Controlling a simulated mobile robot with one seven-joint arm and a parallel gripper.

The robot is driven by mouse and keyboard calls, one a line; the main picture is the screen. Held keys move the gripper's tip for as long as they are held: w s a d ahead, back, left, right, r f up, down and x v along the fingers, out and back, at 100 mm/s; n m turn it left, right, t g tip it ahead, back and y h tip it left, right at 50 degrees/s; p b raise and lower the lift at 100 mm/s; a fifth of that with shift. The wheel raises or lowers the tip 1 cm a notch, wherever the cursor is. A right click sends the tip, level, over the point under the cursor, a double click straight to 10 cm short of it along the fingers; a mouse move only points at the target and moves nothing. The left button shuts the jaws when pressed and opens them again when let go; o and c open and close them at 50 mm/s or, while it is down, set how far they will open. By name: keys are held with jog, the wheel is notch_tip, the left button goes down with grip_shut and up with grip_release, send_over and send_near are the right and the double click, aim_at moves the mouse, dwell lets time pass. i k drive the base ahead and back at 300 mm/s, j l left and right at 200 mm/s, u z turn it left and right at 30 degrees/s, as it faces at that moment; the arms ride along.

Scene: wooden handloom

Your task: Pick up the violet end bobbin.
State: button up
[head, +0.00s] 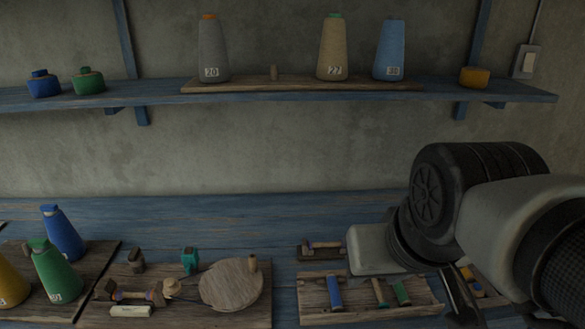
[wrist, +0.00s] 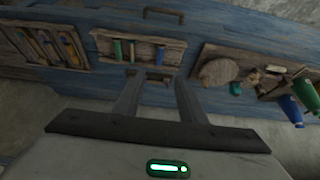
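I cannot pick out a violet bobbin for sure. A small bluish or violet patch there is too dark to name. My gripper is open and empty in the wrist view (wrist: 158,80), its fingers apart, above the bench.
A left board (head: 232,318) bears a round wooden disc (head: 230,285) and small pieces. Blue (head: 63,235) and green (head: 55,270) cones stand further left. A wall shelf (head: 150,94) holds several cones. The blue bench behind the trays is mostly clear.

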aim_at(335, 243)
jog(key=k+j+z, duration=0.25)
jog(key=j, duration=0.15)
jog(key=k+j+z, duration=0.1)
jog(key=j+z, duration=0.15)
jog(key=j, duration=0.15)
jog(key=k+j+z, duration=0.25)
jog(key=i+l+u, duration=0.15)
